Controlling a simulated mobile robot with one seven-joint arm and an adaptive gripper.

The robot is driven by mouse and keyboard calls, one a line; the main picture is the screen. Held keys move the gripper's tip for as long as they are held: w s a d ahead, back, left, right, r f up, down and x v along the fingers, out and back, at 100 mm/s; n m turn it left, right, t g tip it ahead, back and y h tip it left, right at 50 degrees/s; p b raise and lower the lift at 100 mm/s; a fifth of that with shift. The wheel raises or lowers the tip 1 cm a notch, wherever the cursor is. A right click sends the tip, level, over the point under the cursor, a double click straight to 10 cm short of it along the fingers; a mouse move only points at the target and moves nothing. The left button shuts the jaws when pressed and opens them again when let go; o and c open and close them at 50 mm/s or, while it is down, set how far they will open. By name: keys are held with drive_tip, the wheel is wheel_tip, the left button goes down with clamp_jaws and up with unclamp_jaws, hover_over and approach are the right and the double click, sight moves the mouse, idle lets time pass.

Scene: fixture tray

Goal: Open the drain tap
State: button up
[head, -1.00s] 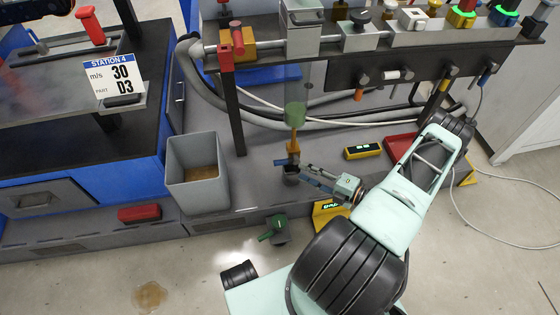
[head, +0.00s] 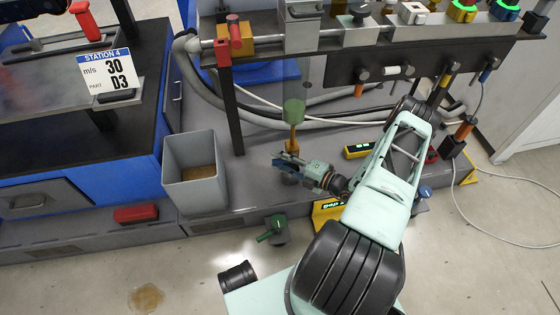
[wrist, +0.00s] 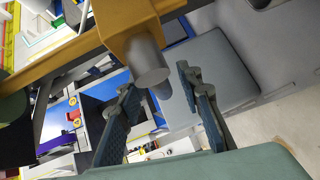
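The drain tap (head: 293,138) is a yellow-brown fitting below the greenish glass bowl (head: 293,111), under the rail. In the wrist view a yellow-brown body (wrist: 128,20) with a grey round stub (wrist: 150,65) fills the upper middle. My gripper (head: 283,164) is at the tap's lower end in the head view and covers part of it. In the wrist view my gripper (wrist: 158,80) has its two fingers apart, with the stub's end appearing between or just beyond the tips. I cannot tell whether they touch. The tap's blue lever is not clearly visible now.
A grey bin (head: 191,172) with brown liquid stands to the left on the ledge. A yellow-and-black device (head: 359,150) lies to the right. A green-handled item (head: 273,232) is on the floor below. The rail's dark post (head: 234,112) stands left of the tap.

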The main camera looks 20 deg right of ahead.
drive_tip(key=shift+c, duration=0.5)
clamp_jaws()
